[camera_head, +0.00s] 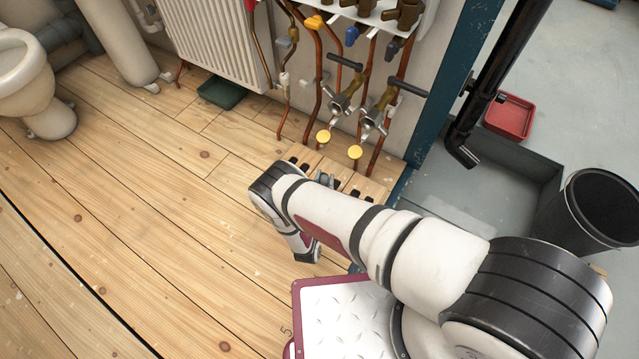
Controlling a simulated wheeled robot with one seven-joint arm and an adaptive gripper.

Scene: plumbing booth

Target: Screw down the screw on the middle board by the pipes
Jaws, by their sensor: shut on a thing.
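The short floorboards (368,190) by the pipes lie at the foot of the copper pipes, with dark gaps between them. My arm covers much of them, and I cannot make out the screw. My gripper (326,181) shows only as a small grey part above the edge of my forearm, over the middle of these boards. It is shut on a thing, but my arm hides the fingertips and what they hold.
Copper pipes with valves (343,101) and yellow caps (355,152) rise close behind the boards. A radiator (215,38) and a green tray (222,92) stand left of them. A blue post (430,120) stands right. The wooden floor (150,210) at left is clear.

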